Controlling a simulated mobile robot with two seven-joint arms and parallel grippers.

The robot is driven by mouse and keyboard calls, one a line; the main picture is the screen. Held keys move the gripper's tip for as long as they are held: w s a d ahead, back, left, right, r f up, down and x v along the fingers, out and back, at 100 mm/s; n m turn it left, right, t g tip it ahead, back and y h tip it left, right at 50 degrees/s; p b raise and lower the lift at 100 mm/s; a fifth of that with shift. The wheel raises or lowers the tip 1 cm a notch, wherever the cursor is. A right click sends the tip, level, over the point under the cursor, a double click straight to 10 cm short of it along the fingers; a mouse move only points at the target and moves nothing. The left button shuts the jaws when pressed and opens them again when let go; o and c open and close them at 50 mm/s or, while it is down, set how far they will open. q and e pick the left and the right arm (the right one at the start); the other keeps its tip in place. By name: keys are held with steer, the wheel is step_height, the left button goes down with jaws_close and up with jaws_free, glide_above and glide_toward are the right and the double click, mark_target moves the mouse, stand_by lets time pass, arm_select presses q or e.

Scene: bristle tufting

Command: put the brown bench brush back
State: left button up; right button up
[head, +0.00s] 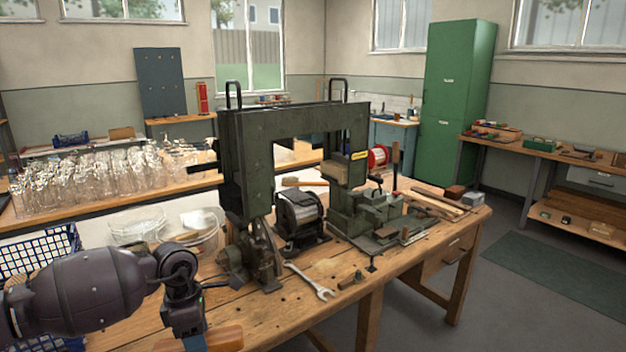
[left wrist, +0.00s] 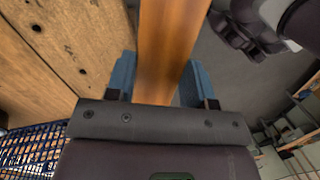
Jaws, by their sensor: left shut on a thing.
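My left gripper (head: 195,340) is at the bottom left of the head view, at the near edge of the workbench. It is shut on a smooth orange-brown wooden piece, which looks like the brown bench brush (head: 226,338). In the left wrist view the brush (left wrist: 168,45) runs up between the blue fingers of the gripper (left wrist: 158,82). No bristles show, so I cannot tell which way they face. The brush is beside the bench top in that view, over the grey floor. My right gripper is not in view.
The workbench (head: 345,285) carries a tall dark green machine (head: 245,165), a bench grinder (head: 299,220), a vise (head: 375,210) and a wrench (head: 310,281). Bare wood lies along the near edge.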

arm_select(q)
steer(key=m, duration=0.2)
steer(key=s+m, duration=0.1)
steer(key=m, duration=0.1)
steer(key=s+m, duration=0.1)
steer(key=m, duration=0.1)
steer(key=shift+s+d+r+g+y, duration=0.1)
steer(key=shift+d+r+g+y, duration=0.2)
steer(key=shift+d+r+y, duration=0.1)
steer(key=s+d+r+m+y, duration=0.1)
steer(key=s+r+m+y, duration=0.1)
steer(key=s+m, duration=0.6)
steer(key=r+m, duration=0.1)
steer(key=m, duration=0.6)
steer(key=shift+s+d+m, duration=0.15)
steer(key=shift+d+m, duration=0.05)
steer(key=shift+m, duration=0.1)
